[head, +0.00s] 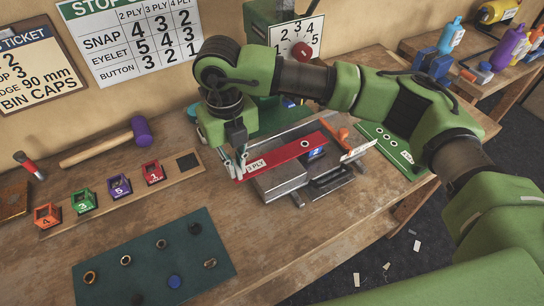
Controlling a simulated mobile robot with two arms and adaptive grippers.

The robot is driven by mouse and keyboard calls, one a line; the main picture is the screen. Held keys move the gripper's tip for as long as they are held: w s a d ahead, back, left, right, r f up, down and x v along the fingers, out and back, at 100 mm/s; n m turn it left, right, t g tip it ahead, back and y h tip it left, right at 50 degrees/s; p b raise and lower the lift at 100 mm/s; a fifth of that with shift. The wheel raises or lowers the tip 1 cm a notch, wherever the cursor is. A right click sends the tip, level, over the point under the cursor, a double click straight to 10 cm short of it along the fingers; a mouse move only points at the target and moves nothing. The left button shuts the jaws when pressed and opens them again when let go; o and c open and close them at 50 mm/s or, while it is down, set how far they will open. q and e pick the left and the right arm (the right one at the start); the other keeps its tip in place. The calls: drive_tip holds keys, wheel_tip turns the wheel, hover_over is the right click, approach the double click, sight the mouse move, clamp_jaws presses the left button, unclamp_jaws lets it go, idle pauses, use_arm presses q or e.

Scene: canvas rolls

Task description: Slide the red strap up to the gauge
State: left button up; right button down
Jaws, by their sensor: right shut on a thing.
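The red strap (291,151), with a white "3 PLY" label near its left end, lies slantwise over a grey metal fixture (276,182) on the bench. My right gripper (238,165) is shut on the strap's left end, beside the label. A small white marked plate (358,151) stands at the fixture's right end, near the strap's far end. I cannot tell for sure whether this plate is the gauge. My left gripper is not in view.
A wooden rack of numbered coloured blocks (120,187) and a purple mallet (141,131) lie left. A dark green mat (150,285) with small rings is in front. A green board (390,150) lies right of the fixture. Bare bench shows between mat and fixture.

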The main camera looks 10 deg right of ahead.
drive_tip(key=shift+w+d, duration=0.2)
drive_tip(key=shift+d, duration=0.75)
drive_tip(key=c, duration=2.1)
unclamp_jaws()
drive_tip(key=shift+r, duration=0.1)
